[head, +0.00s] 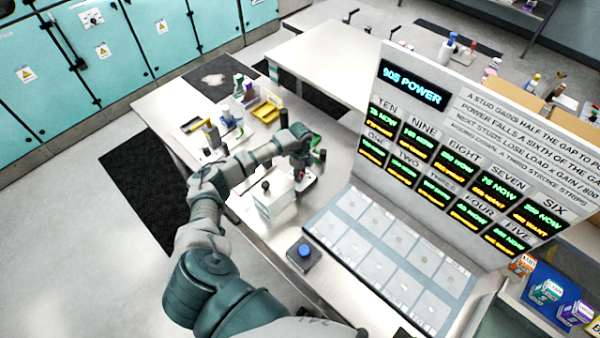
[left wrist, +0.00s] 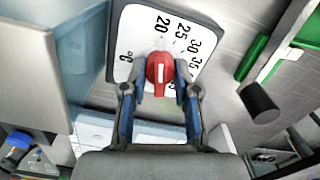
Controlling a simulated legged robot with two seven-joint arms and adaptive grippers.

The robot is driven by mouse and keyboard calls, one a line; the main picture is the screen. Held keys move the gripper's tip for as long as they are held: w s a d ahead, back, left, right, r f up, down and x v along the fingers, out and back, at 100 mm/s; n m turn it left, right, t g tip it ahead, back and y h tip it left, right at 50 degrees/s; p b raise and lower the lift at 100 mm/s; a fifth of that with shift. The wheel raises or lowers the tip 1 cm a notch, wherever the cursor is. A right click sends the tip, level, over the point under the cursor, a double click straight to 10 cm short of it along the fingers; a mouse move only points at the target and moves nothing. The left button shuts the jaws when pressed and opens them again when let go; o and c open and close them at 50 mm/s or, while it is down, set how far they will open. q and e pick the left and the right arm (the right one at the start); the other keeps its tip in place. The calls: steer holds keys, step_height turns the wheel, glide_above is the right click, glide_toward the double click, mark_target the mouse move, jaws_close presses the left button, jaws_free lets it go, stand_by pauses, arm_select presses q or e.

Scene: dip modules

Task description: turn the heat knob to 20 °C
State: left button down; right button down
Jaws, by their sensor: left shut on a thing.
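In the left wrist view, a red round knob (left wrist: 160,72) with a white pointer line sits on a white dial plate (left wrist: 136,32). The plate is marked 20, 25, 30, 35 and °C. The pointer line is near vertical in the picture, its upper end facing the 20 and 25 side; I cannot tell the exact reading. My left gripper (left wrist: 162,95) is shut on the knob, one finger on each side. My right gripper is not in view.
A black handle (left wrist: 259,102) by a green bar is right of the dial. A pale box (head: 273,205) and a blue button (head: 304,250) stand near the arm. A slotted panel (head: 390,262) and upright display board (head: 455,150) fill the right.

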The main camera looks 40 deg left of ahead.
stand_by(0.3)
arm_select(q)
steer(key=c, duration=0.9)
jaws_free()
steer(key=shift+w+a, duration=0.1)
steer(key=shift+o, duration=0.2)
step_height(320, 180, up, 12)
steer(key=shift+f, duration=0.15)
